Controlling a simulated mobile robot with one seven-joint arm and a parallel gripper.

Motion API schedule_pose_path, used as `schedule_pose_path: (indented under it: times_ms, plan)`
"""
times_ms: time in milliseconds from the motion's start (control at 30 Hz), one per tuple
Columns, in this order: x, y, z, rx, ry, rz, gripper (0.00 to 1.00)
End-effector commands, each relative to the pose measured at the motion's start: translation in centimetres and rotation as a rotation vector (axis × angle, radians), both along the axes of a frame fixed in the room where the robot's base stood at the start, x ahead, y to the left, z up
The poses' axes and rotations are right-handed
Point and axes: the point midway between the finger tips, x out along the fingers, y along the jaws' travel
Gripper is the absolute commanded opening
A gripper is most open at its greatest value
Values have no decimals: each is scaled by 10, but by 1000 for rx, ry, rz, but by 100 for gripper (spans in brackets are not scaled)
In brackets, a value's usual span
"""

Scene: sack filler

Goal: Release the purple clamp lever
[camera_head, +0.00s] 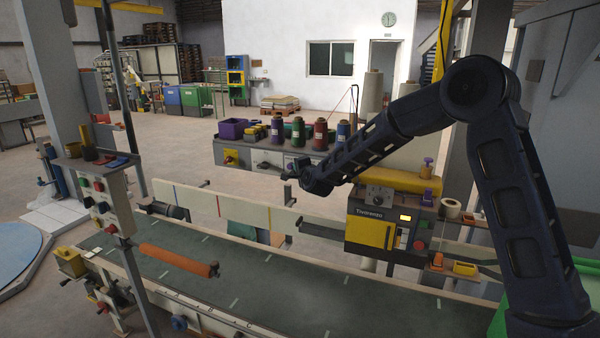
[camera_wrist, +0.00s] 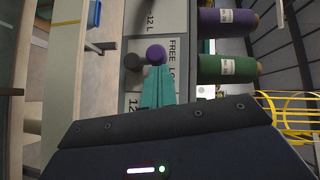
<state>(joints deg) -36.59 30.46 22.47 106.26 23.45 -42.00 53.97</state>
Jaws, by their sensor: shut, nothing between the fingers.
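The purple clamp lever's round purple knob (camera_wrist: 155,54) shows in the wrist view, against a pale panel (camera_wrist: 135,100) with printed lettering that reads in part "FREE LO". A dark round knob or hub (camera_wrist: 132,62) sits just left of it. My gripper (camera_wrist: 157,72) has its teal fingers shut together with nothing between them. Their tips are right at the purple knob and overlap its lower edge in the picture; I cannot tell whether they touch. In the head view my gripper (camera_head: 290,176) is in front of the shelf's panel, and I cannot make out the lever clearly there.
A purple spool (camera_wrist: 228,21) and a green spool (camera_wrist: 226,66) stand beside the panel. In the head view several spools (camera_head: 298,131) stand on the shelf above it. The conveyor (camera_head: 260,275) and the yellow-black machine (camera_head: 385,225) lie nearer.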

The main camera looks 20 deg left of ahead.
Motion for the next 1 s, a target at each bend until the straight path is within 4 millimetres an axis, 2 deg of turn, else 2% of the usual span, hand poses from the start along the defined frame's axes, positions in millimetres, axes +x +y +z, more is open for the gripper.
schedule_pose_path:
  times_ms: [367, 1000]
  plan:
    - [-1, 14, 8, -240, 0, 1, 0]
    - [0, 33, 12, -236, 0, -1, 0]
